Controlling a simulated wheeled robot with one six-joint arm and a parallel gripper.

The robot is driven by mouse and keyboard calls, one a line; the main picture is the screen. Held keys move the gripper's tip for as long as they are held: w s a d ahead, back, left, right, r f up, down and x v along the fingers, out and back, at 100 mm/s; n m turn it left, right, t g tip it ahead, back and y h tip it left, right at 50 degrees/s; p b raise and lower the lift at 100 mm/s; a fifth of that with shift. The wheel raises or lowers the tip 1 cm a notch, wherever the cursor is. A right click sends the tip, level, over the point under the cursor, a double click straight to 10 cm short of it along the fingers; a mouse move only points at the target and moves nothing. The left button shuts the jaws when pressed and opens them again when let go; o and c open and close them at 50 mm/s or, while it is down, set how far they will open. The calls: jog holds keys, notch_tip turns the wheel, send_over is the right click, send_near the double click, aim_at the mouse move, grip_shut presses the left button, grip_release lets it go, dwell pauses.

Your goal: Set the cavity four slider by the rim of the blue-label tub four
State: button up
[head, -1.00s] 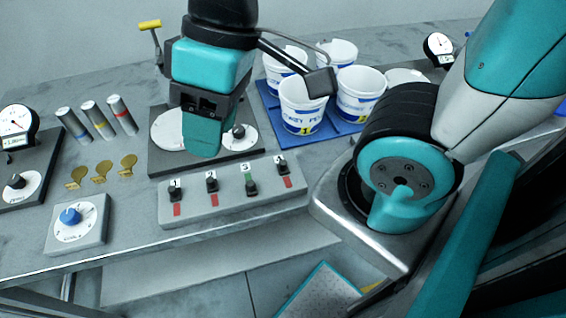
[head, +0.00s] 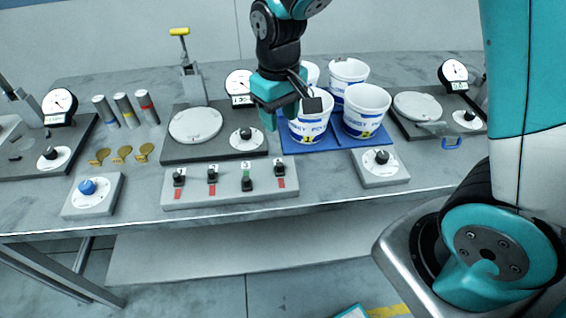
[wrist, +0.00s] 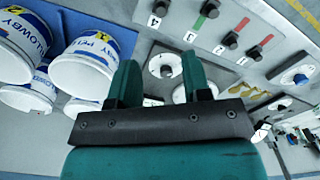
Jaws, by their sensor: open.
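The slider panel (head: 230,188) carries numbered sliders. Slider four (head: 280,168), a black knob, stands at the upper end of its slot, with red showing below it; it also shows at the top of the wrist view (wrist: 160,7). Slider three's knob sits lower, with green above it. White tubs with blue lettering stand behind the panel; tub one (head: 306,128) and tub two (head: 365,105) show their numbers. Two tubs stand behind (head: 348,73), their numbers hidden, so I cannot tell which is four. My gripper (head: 282,112) is open and empty, raised at tub one's left; its fingers (wrist: 160,80) hold nothing.
A blue mat (head: 296,144) lies under the tubs. A knob box (head: 379,167) sits right of the panel and a blue-knob box (head: 92,194) left of it. A dial-gauge plate (head: 180,152) lies behind the panel. Bare table lies along the front edge.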

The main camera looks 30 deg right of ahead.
aim_at(279, 164)
notch_tip(279, 164, down, 14)
jog(key=shift+a+r+p, duration=0.1)
jog(key=shift+p, duration=0.7)
jog(key=shift+w, duration=0.1)
jog(key=shift+c, duration=0.3)
grip_shut()
